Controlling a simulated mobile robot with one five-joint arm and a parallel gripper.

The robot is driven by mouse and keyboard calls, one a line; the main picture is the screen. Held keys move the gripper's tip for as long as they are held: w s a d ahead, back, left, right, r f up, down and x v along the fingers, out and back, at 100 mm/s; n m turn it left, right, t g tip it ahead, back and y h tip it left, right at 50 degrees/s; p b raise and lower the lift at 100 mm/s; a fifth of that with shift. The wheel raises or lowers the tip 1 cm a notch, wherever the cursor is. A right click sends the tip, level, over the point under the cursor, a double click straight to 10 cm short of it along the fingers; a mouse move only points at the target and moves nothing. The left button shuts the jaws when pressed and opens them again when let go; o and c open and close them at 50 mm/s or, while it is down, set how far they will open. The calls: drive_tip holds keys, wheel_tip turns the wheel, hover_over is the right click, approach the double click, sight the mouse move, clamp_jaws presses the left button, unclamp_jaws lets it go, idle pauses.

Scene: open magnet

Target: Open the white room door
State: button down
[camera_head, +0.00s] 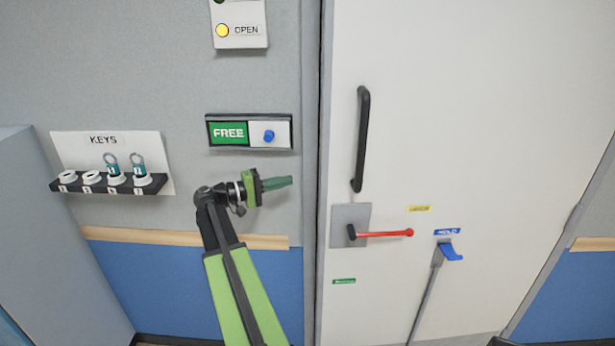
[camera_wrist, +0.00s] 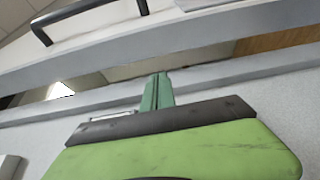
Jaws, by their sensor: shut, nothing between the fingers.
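The white door (camera_head: 480,120) fills the right of the head view. It has a black vertical pull handle (camera_head: 361,140), which also shows at the top of the wrist view (camera_wrist: 90,8). Below it is a red lever (camera_head: 385,234) on a grey plate, lying roughly level. My gripper (camera_head: 288,182) is shut and empty, left of the door's edge and apart from handle and lever. Its green fingers (camera_wrist: 157,92) point at a gap between two pale edges in the wrist view, with a bright light beyond. The door seems slightly ajar, but the head view does not make this clear.
A blue hold hook (camera_head: 450,251) on a grey rod is on the lower door. Left of the door are a FREE sign (camera_head: 229,132) with a blue knob, a lit yellow OPEN lamp (camera_head: 222,30) and a key rack (camera_head: 110,183). A grey cabinet (camera_head: 50,240) stands far left.

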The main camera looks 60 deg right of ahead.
drive_tip(key=x, duration=0.9)
drive_tip(key=shift+s+d, duration=0.2)
drive_tip(key=shift+d, duration=0.1)
